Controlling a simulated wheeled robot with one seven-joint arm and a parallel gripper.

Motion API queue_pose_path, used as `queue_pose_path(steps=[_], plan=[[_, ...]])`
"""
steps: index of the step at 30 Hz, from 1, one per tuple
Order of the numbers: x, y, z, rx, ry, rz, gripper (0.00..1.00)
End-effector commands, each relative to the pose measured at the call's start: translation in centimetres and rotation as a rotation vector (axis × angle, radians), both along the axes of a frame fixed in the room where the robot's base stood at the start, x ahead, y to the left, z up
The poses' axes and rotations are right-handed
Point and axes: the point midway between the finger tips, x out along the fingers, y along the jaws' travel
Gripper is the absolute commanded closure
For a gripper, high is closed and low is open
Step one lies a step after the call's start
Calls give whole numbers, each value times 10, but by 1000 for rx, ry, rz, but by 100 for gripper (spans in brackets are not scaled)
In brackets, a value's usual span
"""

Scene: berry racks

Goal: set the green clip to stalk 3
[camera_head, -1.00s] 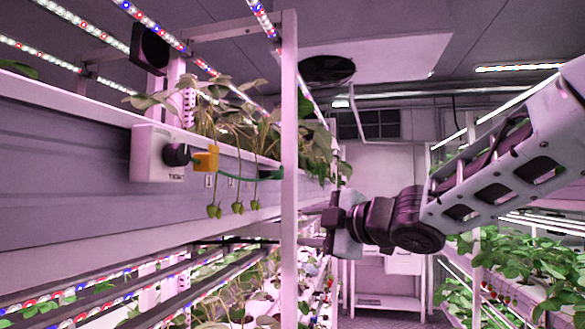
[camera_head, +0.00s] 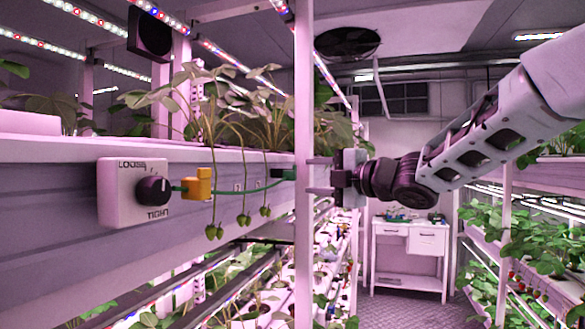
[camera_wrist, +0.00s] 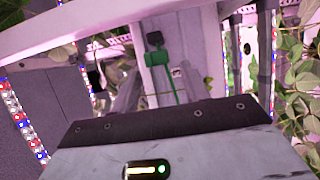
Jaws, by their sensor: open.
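A green cord (camera_head: 232,192) runs along the gutter's front from a yellow-orange block (camera_head: 198,184) to a small dark green piece (camera_head: 284,174), possibly the clip, beside the white post. Stalks with green berries (camera_head: 243,219) hang in front of the cord. Small number tags (camera_head: 237,188) sit behind them, too small to read. My gripper (camera_head: 318,176) is open and empty, pointing left at the white post, right of the dark green piece. The wrist view shows a green strap (camera_wrist: 165,84) and a dark block (camera_wrist: 154,39) ahead of my gripper.
A white box with a LOOSE/TIGHT knob (camera_head: 153,191) is on the gutter (camera_head: 60,200) at left. The white post (camera_head: 303,120) stands between the stalks and my gripper. Plant racks (camera_head: 540,250) line the right; a white table (camera_head: 410,232) stands at the back.

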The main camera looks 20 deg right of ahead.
Motion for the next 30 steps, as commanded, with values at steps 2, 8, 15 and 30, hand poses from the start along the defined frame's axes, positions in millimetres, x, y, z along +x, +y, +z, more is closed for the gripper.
queue_pose_path(steps=[2, 8, 15, 30], plan=[[15, 10, 2, 2, 5, 2, 55], [44, 27, 2, 2, 3, 1, 55], [60, 37, 0, 0, 2, 0, 55], [61, 37, -1, 0, 1, 0, 100]])
